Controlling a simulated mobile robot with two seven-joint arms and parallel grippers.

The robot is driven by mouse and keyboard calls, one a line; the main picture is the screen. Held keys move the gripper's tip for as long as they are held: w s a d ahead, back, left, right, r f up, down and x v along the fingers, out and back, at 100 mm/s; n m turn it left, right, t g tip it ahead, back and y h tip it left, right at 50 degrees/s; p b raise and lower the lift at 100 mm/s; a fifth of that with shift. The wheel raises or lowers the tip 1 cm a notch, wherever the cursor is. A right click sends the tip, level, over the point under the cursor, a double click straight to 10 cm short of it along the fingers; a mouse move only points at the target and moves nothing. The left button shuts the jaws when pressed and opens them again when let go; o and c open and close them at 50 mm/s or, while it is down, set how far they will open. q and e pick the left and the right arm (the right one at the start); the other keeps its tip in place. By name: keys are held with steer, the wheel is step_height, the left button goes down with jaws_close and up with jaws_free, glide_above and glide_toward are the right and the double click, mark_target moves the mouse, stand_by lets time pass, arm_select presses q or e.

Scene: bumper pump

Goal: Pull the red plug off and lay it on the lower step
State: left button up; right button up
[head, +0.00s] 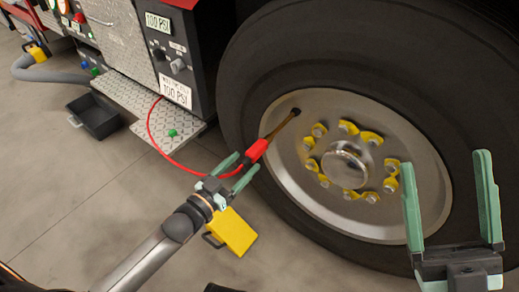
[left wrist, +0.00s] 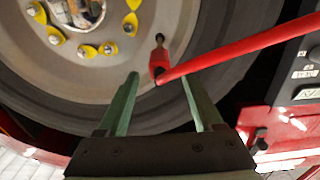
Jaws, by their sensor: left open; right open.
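The red plug (head: 256,151) sits on the brass valve stem (head: 284,122) of the big wheel, with a red hose (head: 158,139) running from it to the panel. It also shows in the left wrist view (left wrist: 158,63), just beyond and between the fingertips. My left gripper (head: 240,166) is open, its fingers close to the plug's rear end; I cannot tell whether they touch it. My right gripper (head: 447,162) is open and empty in front of the wheel's right side. The lower step (head: 128,92) is a diamond-plate ledge below the panel, left of the tyre.
A yellow wheel chock (head: 231,232) is on the floor by the left arm. The wheel has yellow lug-nut tags (head: 372,138).

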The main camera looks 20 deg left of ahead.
mark_target(261, 146)
arm_select(q)
steer(key=shift+w+d+f+b, duration=0.1)
steer(key=shift+w+d+b, duration=0.1)
steer(key=shift+w+b, duration=0.2)
steer(key=b+x, duration=0.2)
steer(key=x, duration=0.4)
steer(key=shift+w, duration=0.35)
steer(key=shift+x, duration=0.75)
arm_select(e)
steer(key=shift+w+a+f+m, duration=0.15)
steer(key=shift+f+m, duration=0.25)
steer(key=shift+f, duration=1.3)
arm_select(q)
steer(key=shift+p, duration=0.35)
arm_select(e)
steer(key=shift+r, duration=0.6)
arm_select(q)
jaws_close()
steer(key=shift+s, duration=0.2)
